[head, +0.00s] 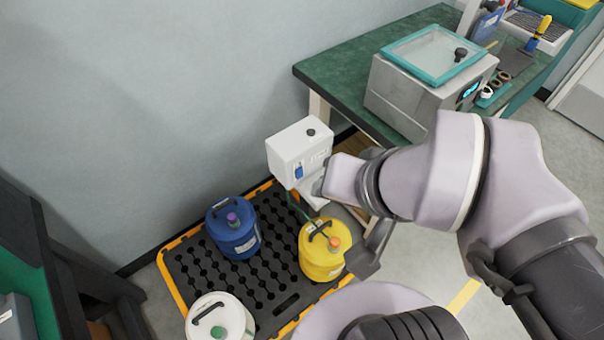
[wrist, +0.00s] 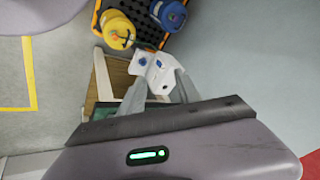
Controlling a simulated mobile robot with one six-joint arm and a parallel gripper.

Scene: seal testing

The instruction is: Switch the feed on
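A white feed box (head: 298,150) stands by the wall at the right back edge of the spill pallet, with a dark knob on top and a blue switch (head: 299,171) on its front. In the wrist view the white box (wrist: 154,70) shows beyond my fingers, with a blue part on it. I cannot tell the switch's position. My gripper (wrist: 160,84) is open, its two grey fingers apart with nothing held between them. In the head view my wrist partly hides the gripper, which is close to the right of the box; contact cannot be told.
The black and orange pallet (head: 185,275) carries a blue canister (head: 233,228), a yellow canister (head: 321,250) and a white canister (head: 219,318). A green bench (head: 345,70) with a grey, teal-lidded machine (head: 425,82) stands behind my arm. Grey wall rises behind the box.

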